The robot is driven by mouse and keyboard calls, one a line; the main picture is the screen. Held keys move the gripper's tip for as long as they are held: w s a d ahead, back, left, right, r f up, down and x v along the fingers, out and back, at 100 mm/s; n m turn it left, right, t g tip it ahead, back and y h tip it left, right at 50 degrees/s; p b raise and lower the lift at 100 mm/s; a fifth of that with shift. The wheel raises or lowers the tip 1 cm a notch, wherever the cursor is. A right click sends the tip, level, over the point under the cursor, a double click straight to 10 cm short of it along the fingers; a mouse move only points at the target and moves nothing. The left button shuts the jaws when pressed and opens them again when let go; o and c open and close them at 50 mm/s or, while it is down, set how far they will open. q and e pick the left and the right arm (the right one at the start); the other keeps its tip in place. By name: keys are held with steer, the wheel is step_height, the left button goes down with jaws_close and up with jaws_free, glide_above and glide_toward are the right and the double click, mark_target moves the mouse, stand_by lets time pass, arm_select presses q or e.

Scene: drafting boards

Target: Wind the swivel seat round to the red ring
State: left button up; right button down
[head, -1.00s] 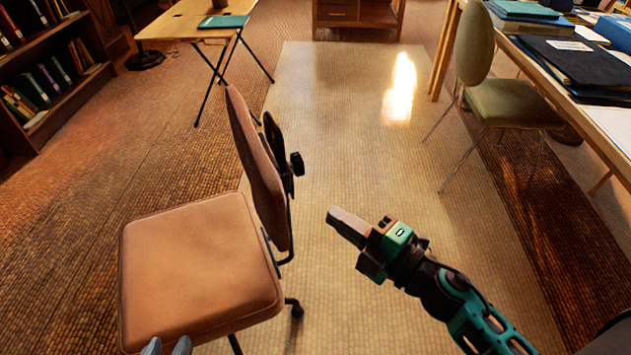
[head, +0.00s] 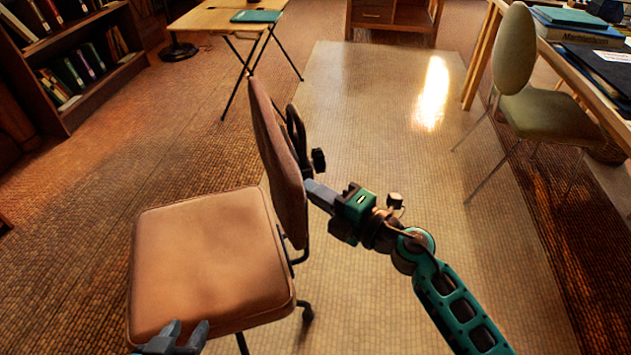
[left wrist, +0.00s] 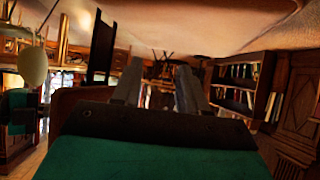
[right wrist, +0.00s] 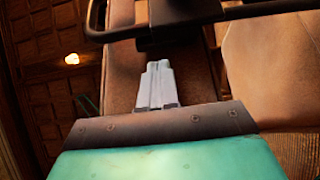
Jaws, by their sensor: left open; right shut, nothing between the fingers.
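The swivel seat is a brown padded chair. Its square seat (head: 205,260) is at the lower left of the head view, and its backrest (head: 277,165) stands along the seat's right side. My left gripper (head: 190,328) is open at the seat's front edge; its parted fingers show in the left wrist view (left wrist: 157,85). My right gripper (head: 312,188) is shut and empty, its tip close beside the back of the backrest; I cannot tell whether it touches. In the right wrist view its closed fingers (right wrist: 157,85) lie before the brown backrest (right wrist: 190,65). I see no red ring.
A black bar and knob (head: 318,160) stick out behind the backrest. A green chair (head: 545,115) and a long table (head: 470,70) stand at the right. A folding table (head: 215,20) and a bookcase (head: 95,75) are at the back left. The pale floor mat (head: 380,90) is clear.

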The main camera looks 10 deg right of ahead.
steer(key=shift+w+d, duration=0.2)
steer(key=shift+w, duration=1.15)
steer(key=shift+w+b, duration=0.15)
steer(key=shift+b, duration=0.15)
